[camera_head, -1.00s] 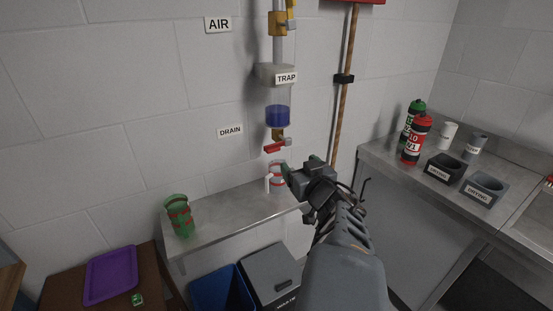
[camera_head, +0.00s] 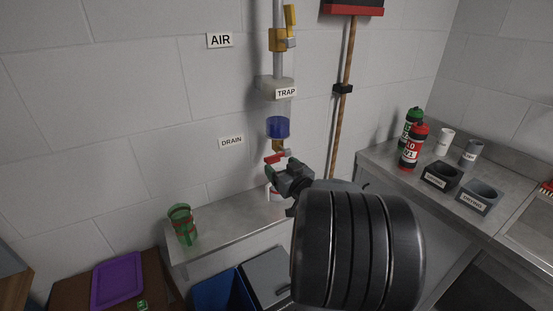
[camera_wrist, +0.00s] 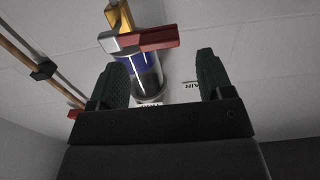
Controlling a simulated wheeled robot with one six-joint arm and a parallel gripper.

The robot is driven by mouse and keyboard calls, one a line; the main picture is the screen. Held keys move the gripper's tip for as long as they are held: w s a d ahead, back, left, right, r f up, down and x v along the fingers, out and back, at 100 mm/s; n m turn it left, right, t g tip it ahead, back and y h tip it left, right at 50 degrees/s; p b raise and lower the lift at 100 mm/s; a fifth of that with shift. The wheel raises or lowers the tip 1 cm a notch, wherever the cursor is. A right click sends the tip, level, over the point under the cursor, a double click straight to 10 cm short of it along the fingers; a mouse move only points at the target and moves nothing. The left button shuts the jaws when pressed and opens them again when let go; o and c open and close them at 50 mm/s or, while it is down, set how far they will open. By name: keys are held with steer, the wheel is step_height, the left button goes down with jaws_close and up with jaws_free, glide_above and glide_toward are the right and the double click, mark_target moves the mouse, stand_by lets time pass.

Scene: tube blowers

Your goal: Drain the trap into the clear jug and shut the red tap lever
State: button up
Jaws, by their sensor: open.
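The trap (camera_head: 278,106) hangs on the wall with blue liquid (camera_head: 278,127) low in its clear bowl. The red tap lever (camera_head: 274,158) points left below it; the wrist view shows the lever (camera_wrist: 154,39) crossing ahead of my fingers. My gripper (camera_head: 281,166) is open and empty, just below and in front of the lever in the head view. In the wrist view, its dark green fingers (camera_wrist: 162,60) stand apart, with the trap's bowl behind the gap. The clear jug (camera_head: 273,193), on the shelf under the trap, is mostly hidden by my gripper; its contents are not visible.
A green-tinted jug (camera_head: 181,224) stands at the left end of the metal shelf (camera_head: 217,238). A blue bin (camera_head: 220,292) is below. A broom handle (camera_head: 341,130) hangs right of the trap. Bottles (camera_head: 411,148) and cups stand on the right counter.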

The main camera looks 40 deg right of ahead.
mark_target(272, 157)
steer(key=shift+w+d, duration=0.15)
steer(key=shift+w, duration=0.75)
steer(key=shift+w+d, duration=0.1)
steer(key=shift+w, duration=0.8)
steer(key=shift+c, duration=0.3)
steer(key=c, duration=1.2)
steer(key=shift+d, duration=0.1)
